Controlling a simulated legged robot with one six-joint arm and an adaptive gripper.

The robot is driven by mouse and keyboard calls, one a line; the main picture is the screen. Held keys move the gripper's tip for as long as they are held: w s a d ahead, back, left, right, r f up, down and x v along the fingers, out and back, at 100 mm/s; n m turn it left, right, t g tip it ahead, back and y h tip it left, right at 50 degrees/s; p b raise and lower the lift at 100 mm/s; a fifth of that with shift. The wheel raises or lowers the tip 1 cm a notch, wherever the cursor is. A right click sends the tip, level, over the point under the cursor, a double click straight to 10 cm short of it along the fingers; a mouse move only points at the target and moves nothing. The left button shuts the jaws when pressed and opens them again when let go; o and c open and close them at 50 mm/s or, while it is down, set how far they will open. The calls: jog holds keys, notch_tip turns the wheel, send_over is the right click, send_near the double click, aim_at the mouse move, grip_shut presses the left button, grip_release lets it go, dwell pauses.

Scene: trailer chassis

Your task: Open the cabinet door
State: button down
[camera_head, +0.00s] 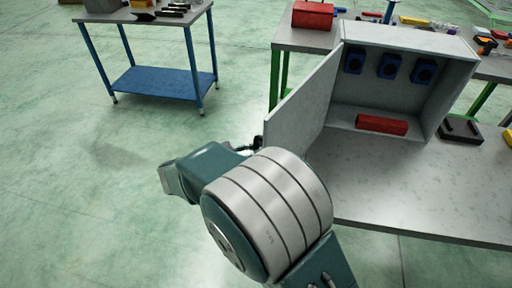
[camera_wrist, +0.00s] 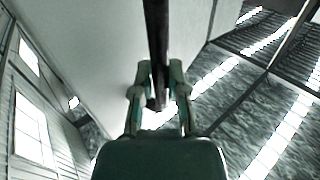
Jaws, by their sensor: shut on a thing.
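The grey cabinet (camera_head: 400,38) stands on the workbench at the right of the head view. Its door (camera_head: 308,100) is swung wide open toward the left, and the inside shows. In the wrist view the door seems to be the pale panel (camera_wrist: 95,45) at the left. My gripper (camera_wrist: 160,72) is shut on a dark bar, the door handle (camera_wrist: 157,30), which passes between its fingers. In the head view my arm hides most of the gripper near the door's lower outer edge.
Inside the cabinet are several blue parts (camera_head: 390,66) on the back wall and a red block (camera_head: 382,125). A dark tray (camera_head: 460,131) lies right of the cabinet on the workbench (camera_head: 400,190). A blue-legged table (camera_head: 150,82) stands at the back left, with open floor before it.

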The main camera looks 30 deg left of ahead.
jog(key=shift+d, duration=0.1)
jog(key=c, duration=0.6)
grip_release()
jog(key=shift+c, duration=0.2)
jog(key=v, duration=1.2)
